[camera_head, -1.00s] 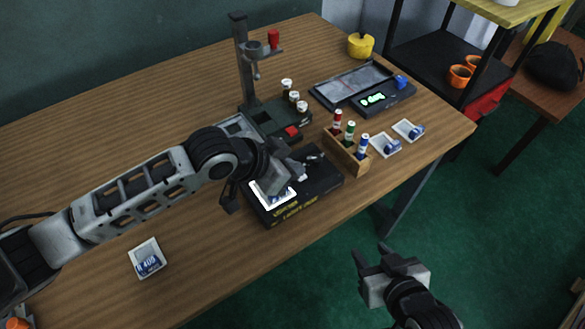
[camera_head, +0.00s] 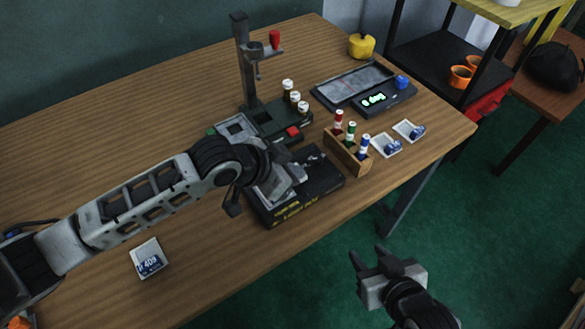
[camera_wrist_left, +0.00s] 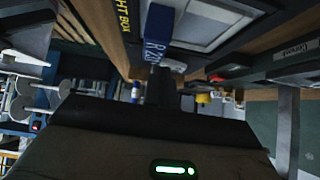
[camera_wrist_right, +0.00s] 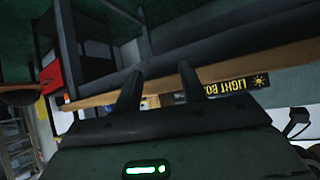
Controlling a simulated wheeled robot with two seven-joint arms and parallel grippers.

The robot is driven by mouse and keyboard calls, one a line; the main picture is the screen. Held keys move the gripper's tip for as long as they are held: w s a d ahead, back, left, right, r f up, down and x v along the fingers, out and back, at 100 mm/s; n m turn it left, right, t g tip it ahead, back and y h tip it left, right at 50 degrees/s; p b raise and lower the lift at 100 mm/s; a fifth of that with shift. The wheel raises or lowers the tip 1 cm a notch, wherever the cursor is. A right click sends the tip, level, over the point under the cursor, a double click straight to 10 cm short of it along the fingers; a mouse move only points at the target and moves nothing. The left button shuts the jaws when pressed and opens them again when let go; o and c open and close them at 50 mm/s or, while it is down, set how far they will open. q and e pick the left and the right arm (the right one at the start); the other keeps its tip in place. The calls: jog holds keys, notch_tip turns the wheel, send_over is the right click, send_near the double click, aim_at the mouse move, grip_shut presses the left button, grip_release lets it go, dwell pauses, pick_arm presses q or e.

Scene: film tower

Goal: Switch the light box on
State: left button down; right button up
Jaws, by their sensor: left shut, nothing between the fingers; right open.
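The black light box (camera_head: 325,190) sits near the table's front edge, with yellow lettering on its front. Its lettered side also shows in the left wrist view (camera_wrist_left: 123,14) and the right wrist view (camera_wrist_right: 230,86). My left gripper (camera_head: 300,172) is shut and empty, low over the light box, and hides much of its top. Whether it touches the box, I cannot tell. The switch is not clearly visible. My right gripper (camera_head: 368,255) is open and empty, off the table's front edge.
A wooden rack of small bottles (camera_head: 346,153) stands right of the light box. The enlarger stand (camera_head: 243,65) is behind it.

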pick_arm(q)
jog(key=shift+w+a+r, duration=0.2)
jog(key=shift+w+a, duration=0.2)
jog(key=shift+w, duration=0.15)
pick_arm(e)
jog(key=shift+r, duration=0.3)
jog(key=shift+w+r, duration=0.2)
jog(key=shift+w, duration=0.05)
pick_arm(q)
notch_tip(320, 180, up, 2)
jog(key=p, duration=0.2)
jog(key=shift+p, duration=0.4)
jog(key=r+p, duration=0.3)
jog(key=shift+s+d, duration=0.15)
jog(key=shift+s, duration=0.05)
jog(key=s+v, duration=0.1)
jog(key=v, duration=0.8)
jog(key=shift+f+b, duration=0.2)
jog(key=shift+b, duration=0.15)
pick_arm(e)
jog(key=shift+s+d+r, duration=0.4)
jog(key=shift+d+r, duration=0.05)
jog(key=shift+r, duration=0.3)
pick_arm(q)
jog(key=shift+s, duration=0.1)
